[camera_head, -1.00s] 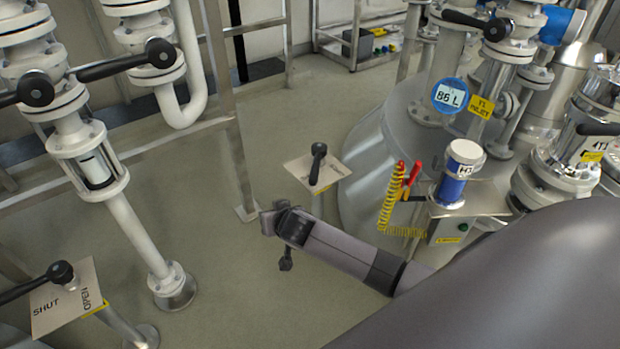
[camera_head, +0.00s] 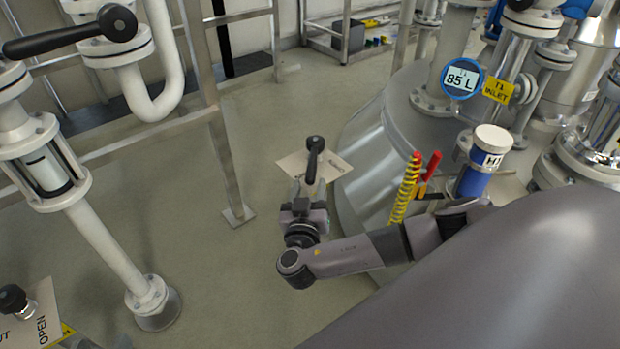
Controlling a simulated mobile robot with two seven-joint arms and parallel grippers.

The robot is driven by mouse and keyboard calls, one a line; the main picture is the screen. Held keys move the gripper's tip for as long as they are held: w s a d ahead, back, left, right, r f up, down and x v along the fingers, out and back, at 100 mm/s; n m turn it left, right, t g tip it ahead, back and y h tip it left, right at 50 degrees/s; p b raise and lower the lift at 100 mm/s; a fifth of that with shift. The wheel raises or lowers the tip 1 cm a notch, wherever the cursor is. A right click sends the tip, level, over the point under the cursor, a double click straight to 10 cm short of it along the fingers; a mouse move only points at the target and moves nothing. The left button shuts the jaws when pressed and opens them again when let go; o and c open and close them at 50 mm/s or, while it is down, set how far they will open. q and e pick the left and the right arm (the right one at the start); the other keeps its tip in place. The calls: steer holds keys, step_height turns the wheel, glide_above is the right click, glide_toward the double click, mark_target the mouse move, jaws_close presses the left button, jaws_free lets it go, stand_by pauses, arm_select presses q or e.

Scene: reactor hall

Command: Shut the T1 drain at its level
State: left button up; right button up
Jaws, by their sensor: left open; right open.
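The T1 level display (camera_head: 461,79) on the tank reads 85 L. A valve that could be the T1 drain stands low beside the tank. Its black lever (camera_head: 314,155) lies over a pale plate (camera_head: 336,168), with the knob end at the back and the lever running toward me. The plate's lettering is too small to read. My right gripper (camera_head: 307,190) is open, at the near end of this lever. I cannot tell whether the jaws are around the lever or just below it; the gripper hides part of the plate. My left gripper is not in view.
The tank (camera_head: 375,140) stands close right of the lever, with yellow coiled hose (camera_head: 405,190) and a blue-bodied unit (camera_head: 473,182). White pipework (camera_head: 100,235) and a rail post (camera_head: 222,160) stand left. Another valve plate (camera_head: 42,318) marked OPEN is bottom left. Floor between is clear.

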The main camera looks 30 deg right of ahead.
mark_target(310, 184)
steer(key=b+x, duration=0.1)
steer(key=x, duration=0.2)
steer(key=shift+w+d+f, duration=0.1)
steer(key=shift+w+d, duration=0.1)
steer(key=shift+w, duration=0.05)
arm_select(q)
steer(key=shift+s+a+r+t, duration=0.15)
steer(key=shift+a+t, duration=0.15)
steer(key=shift+a, duration=0.15)
arm_select(e)
steer(key=shift+w+d, duration=0.25)
steer(key=shift+w, duration=0.05)
jaws_close()
